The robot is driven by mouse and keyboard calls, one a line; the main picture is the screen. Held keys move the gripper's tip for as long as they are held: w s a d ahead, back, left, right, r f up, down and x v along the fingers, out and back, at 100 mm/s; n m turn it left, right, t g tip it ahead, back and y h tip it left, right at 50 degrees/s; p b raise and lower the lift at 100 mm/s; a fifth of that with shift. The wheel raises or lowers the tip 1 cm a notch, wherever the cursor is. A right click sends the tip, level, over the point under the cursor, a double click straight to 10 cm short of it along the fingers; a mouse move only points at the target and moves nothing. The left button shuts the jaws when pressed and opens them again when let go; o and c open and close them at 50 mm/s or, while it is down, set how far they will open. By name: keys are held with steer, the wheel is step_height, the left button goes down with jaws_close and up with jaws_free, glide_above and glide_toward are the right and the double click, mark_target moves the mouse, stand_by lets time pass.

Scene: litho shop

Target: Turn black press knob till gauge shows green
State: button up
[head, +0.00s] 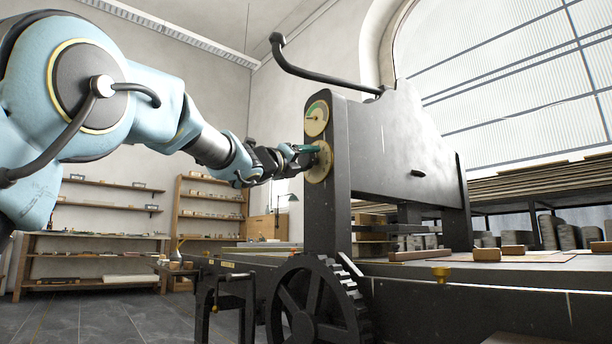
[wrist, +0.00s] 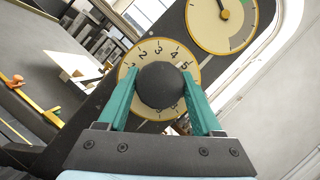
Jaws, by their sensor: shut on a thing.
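The black press knob (wrist: 162,86) is round and sits in the middle of a cream dial plate (wrist: 148,50) with black numbers. In the wrist view, my gripper (wrist: 161,78) has its two green fingers closed on opposite sides of the knob. The knob hides part of the dial. The gauge (wrist: 230,42) is beside the dial, with a black needle; its top is cut off there, and only a bit of green shows at the edge. In the head view, the gauge (head: 317,122) sits above the dial plate (head: 321,172), with a green sector at upper left; the needle's reading is too small to tell.
The dark press frame (head: 340,200) carries both dials, with a curved lever (head: 320,74) above and a toothed wheel (head: 318,305) below. Wooden blocks (head: 486,254) lie on the press bed at right. Shelves (head: 210,210) stand along the back wall.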

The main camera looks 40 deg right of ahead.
steer(key=shift+f+m+g+h+b, duration=0.15)
steer(key=shift+m+g+h+b, duration=0.15)
steer(key=shift+m+b, duration=0.65)
steer(key=shift+m, duration=0.35)
steer(key=o, duration=1.3)
steer(key=shift+o, duration=0.2)
steer(key=v, duration=1)
steer(key=shift+a, duration=0.35)
steer(key=shift+w, duration=0.15)
